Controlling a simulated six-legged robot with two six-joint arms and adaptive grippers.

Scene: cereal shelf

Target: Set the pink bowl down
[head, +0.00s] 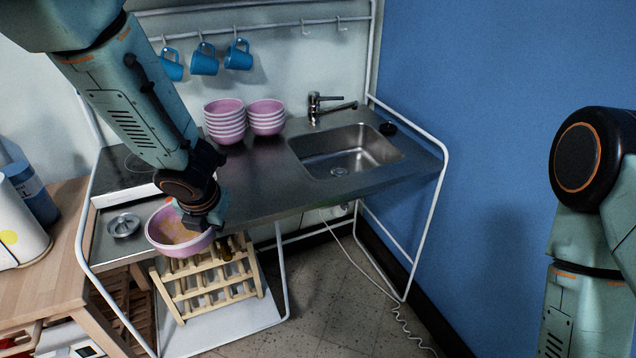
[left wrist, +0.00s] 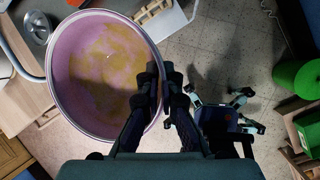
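The pink bowl (head: 168,234) is in the head view at the front edge of the steel counter (head: 262,180), with yellowish contents or stains inside. My left gripper (head: 203,222) is shut on the bowl's right rim. In the left wrist view the bowl (left wrist: 95,75) fills the left side, and the two fingers of the left gripper (left wrist: 160,78) straddle its rim. The bowl looks held roughly level, with floor visible below beside it. I cannot tell whether its underside touches anything. My right arm shows at the right of the head view, but its gripper is out of view.
Two stacks of pink bowls (head: 225,122) (head: 266,118) stand at the counter's back. A sink (head: 345,150) with a tap (head: 325,105) is to their right. Blue mugs (head: 205,60) hang above. A wooden rack (head: 205,285) is below the bowl. Counter between stacks and front edge is clear.

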